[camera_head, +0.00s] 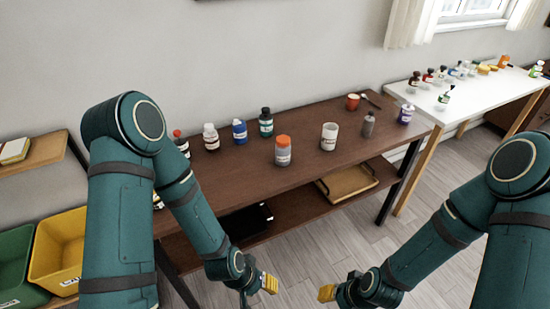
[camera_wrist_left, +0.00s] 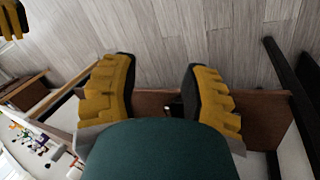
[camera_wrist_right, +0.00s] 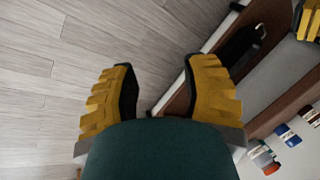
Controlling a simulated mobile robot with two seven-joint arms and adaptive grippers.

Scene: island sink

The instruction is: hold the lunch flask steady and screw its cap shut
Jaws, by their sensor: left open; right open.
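A grey jar with a label and an orange cap (camera_head: 283,141) stands upright near the front middle of the brown table; it looks like the lunch flask (camera_head: 283,157). The cap sits on its top; I cannot tell how tight it is. My left gripper (camera_head: 268,284) is open and empty, in front of and below the tabletop. The left wrist view shows its yellow fingers apart (camera_wrist_left: 160,88). My right gripper (camera_head: 327,293) is open and empty, to the right of the left one. Its fingers are also apart in the right wrist view (camera_wrist_right: 162,88). Neither gripper touches the jar.
On the brown table (camera_head: 235,178), several bottles stand along the back, with a white cup (camera_head: 329,137) right of the jar and a red mug (camera_head: 352,102) behind. A tray (camera_head: 347,183) lies on the lower shelf. A white table (camera_head: 470,98) stands right, a yellow bin (camera_head: 57,250) left.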

